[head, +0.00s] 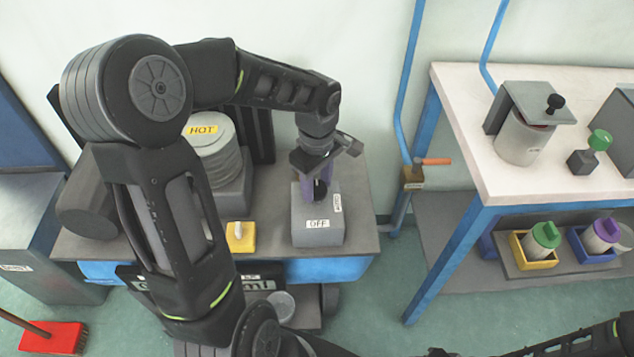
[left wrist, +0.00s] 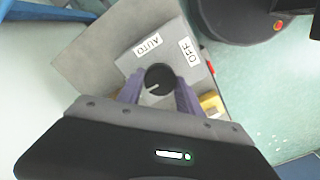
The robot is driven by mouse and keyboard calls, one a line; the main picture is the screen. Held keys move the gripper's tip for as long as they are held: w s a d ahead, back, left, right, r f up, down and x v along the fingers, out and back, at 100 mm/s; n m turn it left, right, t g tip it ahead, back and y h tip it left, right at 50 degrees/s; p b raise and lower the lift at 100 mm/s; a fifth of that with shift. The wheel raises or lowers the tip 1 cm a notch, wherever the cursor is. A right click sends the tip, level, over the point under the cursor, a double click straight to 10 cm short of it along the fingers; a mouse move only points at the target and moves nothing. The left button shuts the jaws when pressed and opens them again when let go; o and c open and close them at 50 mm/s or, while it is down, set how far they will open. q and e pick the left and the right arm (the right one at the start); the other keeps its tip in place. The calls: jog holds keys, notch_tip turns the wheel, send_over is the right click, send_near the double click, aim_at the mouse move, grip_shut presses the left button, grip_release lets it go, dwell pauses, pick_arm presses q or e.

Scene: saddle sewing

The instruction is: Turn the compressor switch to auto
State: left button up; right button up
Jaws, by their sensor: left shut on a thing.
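The compressor switch is a grey box (head: 305,232) on the compressor's top, with an OFF label (head: 318,224) on its front and an AUTO label (head: 337,203) at its right side. My left gripper (head: 319,188) reaches down over the box from above. In the left wrist view, its purple fingers (left wrist: 158,92) are shut on the round black knob (left wrist: 160,76), one on each side. A short white mark shows on the knob. The labels AUTO (left wrist: 148,45) and OFF (left wrist: 188,50) lie beyond it. My right gripper is not in view.
A ribbed cylinder marked HOT (head: 215,150) stands left of the switch. A yellow block with a white knob (head: 240,238) is closer by. At right are a valve with an orange handle (head: 413,175) and a white-topped bench (head: 465,125).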

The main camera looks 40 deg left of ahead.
pick_arm(q)
jog(key=c, duration=0.7)
jog(key=shift+m, duration=1.5)
jog(key=m, duration=0.3)
jog(key=shift+m, duration=0.3)
jog(key=m+p, duration=0.1)
jog(key=m, duration=0.4)
jog(key=shift+r, duration=0.1)
jog(key=m+p, duration=0.1)
jog(key=m, duration=0.5)
jog(key=shift+m, duration=0.3)
